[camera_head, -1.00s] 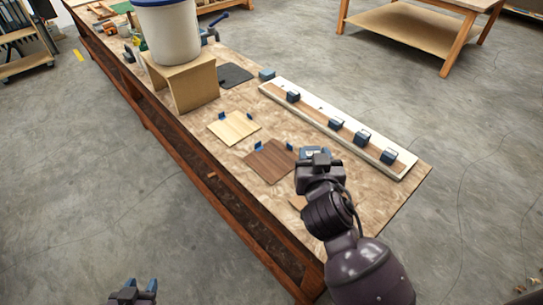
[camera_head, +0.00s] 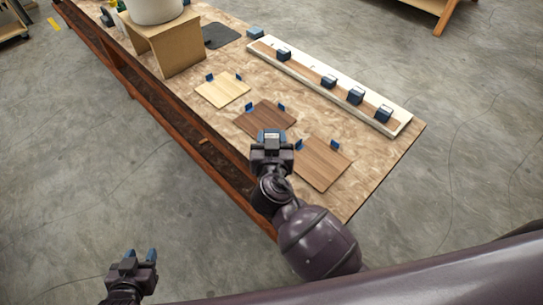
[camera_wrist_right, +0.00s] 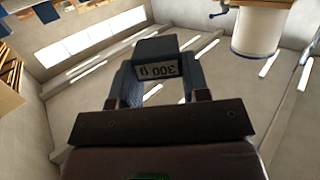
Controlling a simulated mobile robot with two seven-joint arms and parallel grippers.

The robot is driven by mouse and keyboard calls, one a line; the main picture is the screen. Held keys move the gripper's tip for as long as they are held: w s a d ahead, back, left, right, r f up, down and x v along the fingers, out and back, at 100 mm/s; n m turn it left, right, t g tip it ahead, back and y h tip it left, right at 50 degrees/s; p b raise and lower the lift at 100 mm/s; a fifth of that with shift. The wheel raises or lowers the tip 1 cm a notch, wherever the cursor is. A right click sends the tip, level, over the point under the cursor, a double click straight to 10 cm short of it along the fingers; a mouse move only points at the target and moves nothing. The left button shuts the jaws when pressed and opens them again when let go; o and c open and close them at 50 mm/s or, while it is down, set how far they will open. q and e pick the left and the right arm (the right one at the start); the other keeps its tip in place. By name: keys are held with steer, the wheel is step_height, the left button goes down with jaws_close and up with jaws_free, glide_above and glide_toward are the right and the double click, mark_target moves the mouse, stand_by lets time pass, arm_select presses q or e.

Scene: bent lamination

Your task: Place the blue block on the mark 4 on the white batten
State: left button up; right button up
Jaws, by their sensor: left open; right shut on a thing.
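My right gripper (camera_head: 270,147) is shut on a blue block (camera_head: 271,135), over the near side of the table. In the right wrist view the blue block (camera_wrist_right: 157,58) sits between the fingers, with an upside-down label that seems to read 300 g. The white batten (camera_head: 306,61) lies along the table's far side, apart from this block. Several dark blue blocks (camera_head: 355,95) stand spaced along it. Its marks are too small to read. My left gripper (camera_head: 140,257) is open and empty over the floor at the lower left.
Three thin wooden boards, pale (camera_head: 222,90), dark brown (camera_head: 263,118) and mid-brown (camera_head: 321,164), lie on the table with small blue pieces at their edges. A plywood stand (camera_head: 178,50) bears a white bucket (camera_head: 153,10). Another blue block (camera_head: 255,34) is near the batten's left end.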

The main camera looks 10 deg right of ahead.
step_height(320, 180, down, 3)
step_height(320, 180, down, 4)
steer(key=shift+r+b, duration=0.1)
steer(key=shift+b, duration=0.35)
steer(key=shift+f, duration=0.3)
arm_select(q)
steer(key=shift+s+f, duration=0.25)
steer(key=shift+f, duration=0.55)
steer(key=shift+s+f, duration=0.1)
